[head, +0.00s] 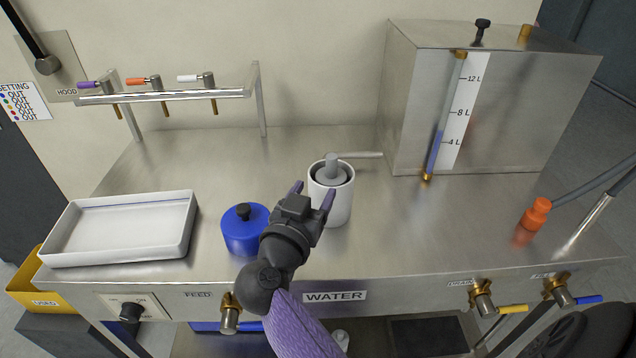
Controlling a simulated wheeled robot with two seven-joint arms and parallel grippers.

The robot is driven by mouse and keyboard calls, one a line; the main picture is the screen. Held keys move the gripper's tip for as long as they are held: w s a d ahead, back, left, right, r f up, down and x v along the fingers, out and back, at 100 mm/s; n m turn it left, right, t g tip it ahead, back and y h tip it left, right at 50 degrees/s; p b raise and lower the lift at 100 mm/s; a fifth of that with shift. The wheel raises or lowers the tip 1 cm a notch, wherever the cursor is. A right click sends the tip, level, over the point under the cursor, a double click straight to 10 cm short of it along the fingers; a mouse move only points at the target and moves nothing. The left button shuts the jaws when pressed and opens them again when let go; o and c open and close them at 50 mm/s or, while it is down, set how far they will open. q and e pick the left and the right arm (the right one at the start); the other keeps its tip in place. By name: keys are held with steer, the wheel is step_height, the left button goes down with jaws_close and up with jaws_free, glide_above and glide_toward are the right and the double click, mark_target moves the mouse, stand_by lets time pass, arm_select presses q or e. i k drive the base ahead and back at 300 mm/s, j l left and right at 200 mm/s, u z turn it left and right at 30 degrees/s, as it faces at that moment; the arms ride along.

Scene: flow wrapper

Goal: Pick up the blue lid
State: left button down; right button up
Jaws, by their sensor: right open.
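The blue lid (243,232) is a round blue piece with a black knob on top, standing on the steel counter left of centre. My right gripper (312,193) comes in from the bottom, to the right of the blue lid. Its purple-tipped fingers are open, and they reach toward the white cylindrical container (340,205) behind it. From this view I cannot tell whether the fingers touch the container. My right wrist overlaps the right edge of the blue lid in the picture. My left gripper does not show.
A white tray (72,256) sits at the counter's left. A steel tank (520,110) with a level gauge stands at the back right. An orange bottle (536,214) is near the right. A rail with valves (165,96) runs at the back left. The counter's middle right is clear.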

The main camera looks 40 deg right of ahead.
mark_target(241, 225)
steer(key=k+j, duration=0.2)
steer(key=j, duration=0.2)
steer(key=k+j, duration=0.2)
steer(key=j, duration=0.2)
steer(key=k+j, duration=0.2)
steer(key=j, duration=0.25)
